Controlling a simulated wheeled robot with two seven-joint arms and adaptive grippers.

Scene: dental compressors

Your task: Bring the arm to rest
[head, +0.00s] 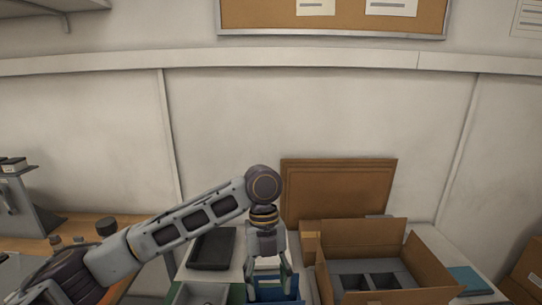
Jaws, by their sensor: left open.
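My left arm reaches in from the lower left, its forearm rising to a wrist joint at the middle of the head view. My left gripper (267,277) hangs from it, pointing down, with its fingers apart. It is above a blue item (276,290) at the bottom edge of the view, and I cannot tell whether they touch. I see nothing held between the fingers. My right gripper is not in view.
An open cardboard box (364,237) with grey dividers stands right of the gripper. Flat cardboard (338,190) leans on the wall behind it. A black tray (212,248) and a grey bin (199,293) lie left. A wooden bench (40,224) holds small parts.

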